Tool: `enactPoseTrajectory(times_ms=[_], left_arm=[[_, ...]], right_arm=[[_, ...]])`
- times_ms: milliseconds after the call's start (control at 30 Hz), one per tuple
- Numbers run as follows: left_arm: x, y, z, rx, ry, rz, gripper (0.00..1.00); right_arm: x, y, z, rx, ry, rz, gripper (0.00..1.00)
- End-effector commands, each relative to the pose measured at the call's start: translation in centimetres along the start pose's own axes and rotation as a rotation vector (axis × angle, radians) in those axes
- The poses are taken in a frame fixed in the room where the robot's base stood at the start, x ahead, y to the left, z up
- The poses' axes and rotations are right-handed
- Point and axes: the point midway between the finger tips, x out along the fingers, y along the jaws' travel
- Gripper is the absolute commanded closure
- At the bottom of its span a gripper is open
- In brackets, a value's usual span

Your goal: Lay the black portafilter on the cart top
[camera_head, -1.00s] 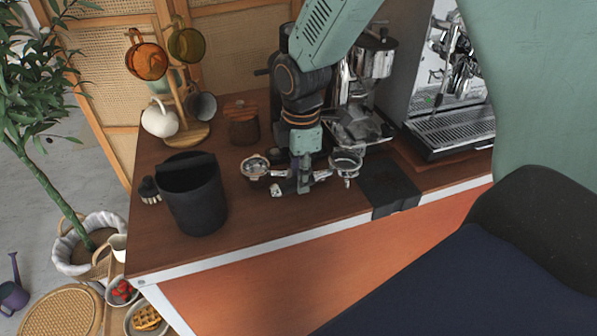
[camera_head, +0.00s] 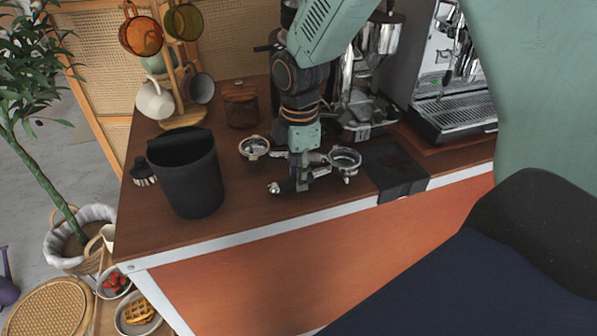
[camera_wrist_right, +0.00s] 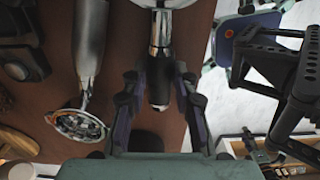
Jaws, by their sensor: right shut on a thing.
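My right gripper (camera_head: 298,182) is shut on the black handle (camera_wrist_right: 159,82) of a portafilter. The handle lies between the two fingers in the right wrist view. Its chrome basket (camera_head: 345,160) points right in the head view, near the dark mat. The portafilter is low over the front part of the brown cart top (camera_head: 260,206); I cannot tell whether it touches. A second portafilter (camera_head: 254,147) with a silver handle (camera_wrist_right: 89,45) lies behind and left of the gripper; the gripper partly hides it in the head view. My left gripper is not in view.
A black bin (camera_head: 186,180) and a brush (camera_head: 143,172) stand at the left. A mug tree (camera_head: 184,119), wooden-lidded jar (camera_head: 240,104), grinder (camera_head: 372,85) and espresso machine (camera_head: 450,80) stand behind. A dark mat (camera_head: 395,168) drapes over the front edge. Bare cart top lies between bin and mat.

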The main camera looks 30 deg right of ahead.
Motion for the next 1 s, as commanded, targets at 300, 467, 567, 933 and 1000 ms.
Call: enactPoseTrajectory(times_ms=[300,467,567,933,1000], left_arm=[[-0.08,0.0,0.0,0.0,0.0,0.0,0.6],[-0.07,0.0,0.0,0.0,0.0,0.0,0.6],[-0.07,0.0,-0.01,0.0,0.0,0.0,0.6],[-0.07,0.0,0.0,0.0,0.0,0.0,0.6],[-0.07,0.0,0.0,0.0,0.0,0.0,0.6]], right_arm=[[-0.12,0.04,0.0,0.0,0.0,0.001,0.53],[-0.09,0.01,0.0,0.0,0.0,0.0,0.45],[-0.07,0.0,0.0,0.0,0.0,0.0,0.45],[-0.04,-0.03,0.01,0.0,0.0,-0.001,0.18],[-0.05,-0.02,0.01,0.0,0.0,-0.001,0.12]])
